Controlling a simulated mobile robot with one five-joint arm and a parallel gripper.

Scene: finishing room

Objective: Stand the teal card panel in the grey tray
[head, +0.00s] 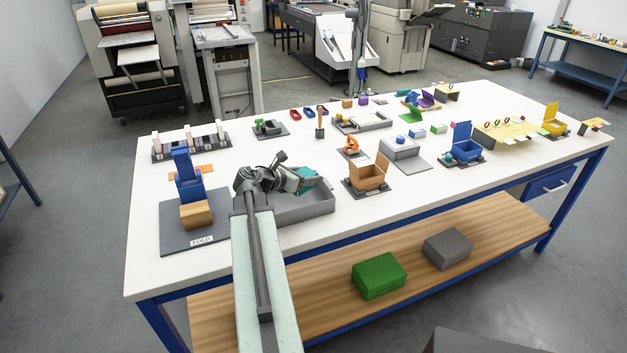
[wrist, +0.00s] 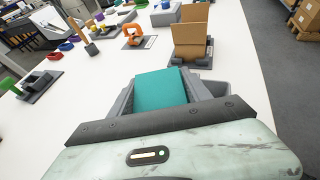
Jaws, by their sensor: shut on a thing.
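The teal card panel (wrist: 160,90) is between the fingers of my gripper (wrist: 160,98) in the wrist view, and the jaws are shut on it. In the head view, a small part of the teal panel (head: 307,173) shows beside my gripper (head: 303,182). The grey tray (head: 310,211) is on the white table, and the gripper and panel are over it. In the wrist view, a bit of the tray's rim (wrist: 217,86) shows behind the right finger. My arm hides the tray's left part. I cannot tell whether the panel touches the tray floor.
A tan open box (head: 366,178) stands just right of the tray. A dark board marked FOLD (head: 178,240), with a blue holder (head: 187,178) and a tan block (head: 196,214), lies to the left. Several small fixtures fill the table behind. The table front right is clear.

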